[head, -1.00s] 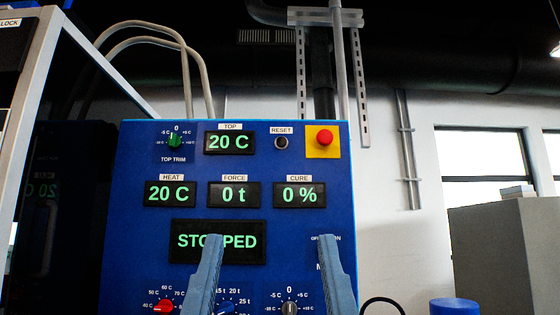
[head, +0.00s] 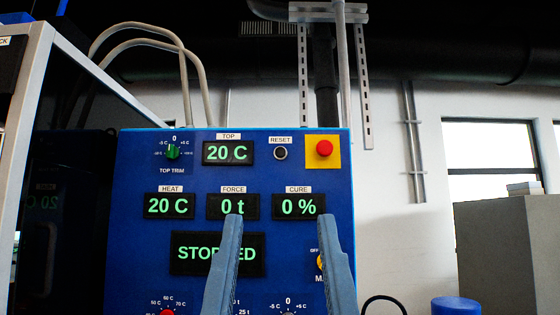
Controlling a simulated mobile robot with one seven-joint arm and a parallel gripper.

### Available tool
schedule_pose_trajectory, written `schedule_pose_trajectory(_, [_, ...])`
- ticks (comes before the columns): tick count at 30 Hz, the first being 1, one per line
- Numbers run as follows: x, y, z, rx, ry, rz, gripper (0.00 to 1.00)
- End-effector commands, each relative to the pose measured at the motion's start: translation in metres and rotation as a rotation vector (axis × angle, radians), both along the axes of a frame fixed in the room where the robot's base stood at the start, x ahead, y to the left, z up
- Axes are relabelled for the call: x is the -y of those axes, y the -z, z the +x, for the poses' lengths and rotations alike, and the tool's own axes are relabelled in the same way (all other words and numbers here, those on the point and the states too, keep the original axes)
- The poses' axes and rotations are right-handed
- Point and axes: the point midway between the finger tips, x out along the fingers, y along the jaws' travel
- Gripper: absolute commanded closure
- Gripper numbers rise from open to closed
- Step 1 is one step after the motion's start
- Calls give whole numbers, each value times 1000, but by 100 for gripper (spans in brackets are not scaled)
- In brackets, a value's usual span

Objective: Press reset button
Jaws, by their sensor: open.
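The reset button (head: 280,154) is a small dark round button under a white RESET label, near the top of the blue control panel (head: 130,270). A red mushroom button (head: 323,149) on a yellow plate sits just right of it. My gripper (head: 275,222) is open and empty, with its two blue-grey fingers spread in front of the panel. The fingertips are below the reset button in the picture, and the button lies between them sideways. I cannot tell how far the tips are from the panel. The fingers hide part of the STOPPED display (head: 190,252) and some lower controls.
The green TOP TRIM knob (head: 173,152) and the 20 C TOP display (head: 228,153) are left of the button. A grey metal frame (head: 30,95) stands at the left. A grey box (head: 510,255) and a blue cylinder (head: 455,306) are at the right.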

Motion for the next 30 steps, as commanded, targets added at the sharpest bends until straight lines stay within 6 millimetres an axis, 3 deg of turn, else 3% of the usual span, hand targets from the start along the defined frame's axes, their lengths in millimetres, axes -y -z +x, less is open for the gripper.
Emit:
schedule_pose_trajectory(1, [0,0,0,0,0,0,43])
schedule_pose_trajectory(9, [0,0,0,0,0,0,92])
schedule_pose_trajectory(11, [0,0,0,0,0,0,100])
schedule_pose_trajectory(30, [0,0,0,0,0,0,100])
